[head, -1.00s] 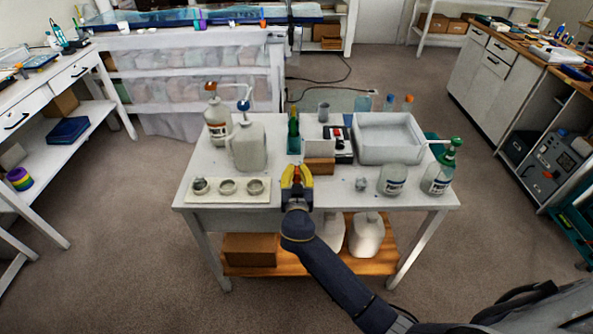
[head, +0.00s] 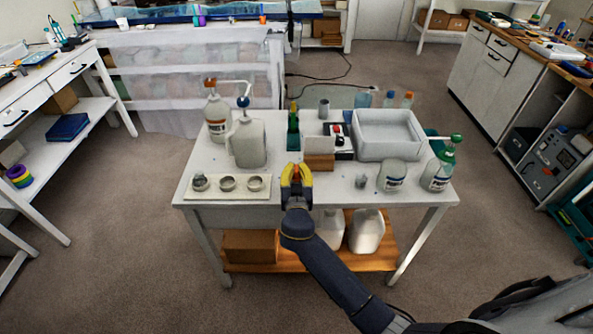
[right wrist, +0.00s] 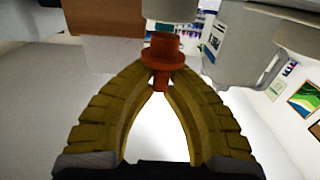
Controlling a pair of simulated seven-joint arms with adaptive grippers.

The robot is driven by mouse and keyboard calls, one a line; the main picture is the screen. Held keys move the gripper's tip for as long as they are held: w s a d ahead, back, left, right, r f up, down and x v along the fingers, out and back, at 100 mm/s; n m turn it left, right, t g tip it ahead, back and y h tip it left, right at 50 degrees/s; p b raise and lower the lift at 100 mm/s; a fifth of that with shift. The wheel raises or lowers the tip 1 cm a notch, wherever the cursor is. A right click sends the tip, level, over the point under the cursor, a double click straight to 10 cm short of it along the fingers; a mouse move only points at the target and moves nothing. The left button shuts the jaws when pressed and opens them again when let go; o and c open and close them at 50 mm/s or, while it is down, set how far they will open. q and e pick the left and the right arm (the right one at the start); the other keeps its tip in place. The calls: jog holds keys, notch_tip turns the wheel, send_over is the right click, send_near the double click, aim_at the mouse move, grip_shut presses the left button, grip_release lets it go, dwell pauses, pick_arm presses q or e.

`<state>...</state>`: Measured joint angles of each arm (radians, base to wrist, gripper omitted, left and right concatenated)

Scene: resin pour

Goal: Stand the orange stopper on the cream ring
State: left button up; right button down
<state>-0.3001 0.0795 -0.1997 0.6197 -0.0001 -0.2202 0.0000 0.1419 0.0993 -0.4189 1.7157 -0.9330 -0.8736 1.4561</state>
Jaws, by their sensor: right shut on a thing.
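My right gripper (head: 296,174) is shut on the orange stopper (head: 296,168) above the front edge of the white table. In the right wrist view the yellow fingertips (right wrist: 160,84) pinch the stem of the stopper (right wrist: 163,50), and its flange and wider end stick out beyond them. Three small rings stand in a row on a pale board at the table's front left: a left ring (head: 200,183), a middle ring (head: 227,184) and a right ring (head: 253,184). I cannot tell by colour which is the cream one. The gripper is right of all three. My left gripper is out of view.
A brown block (head: 319,162) is just beyond the gripper. A white tray (head: 375,153), a jar (head: 391,176) and a green-topped bottle (head: 440,165) are at right.

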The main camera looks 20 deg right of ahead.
aim_at(296, 179)
jog(key=shift+f, duration=1.5)
dwell(1.7)
jog(key=c, duration=1.4)
grip_release()
jog(key=shift+o, duration=0.2)
jog(key=v, duration=1.2)
jog(key=shift+r, duration=2.55)
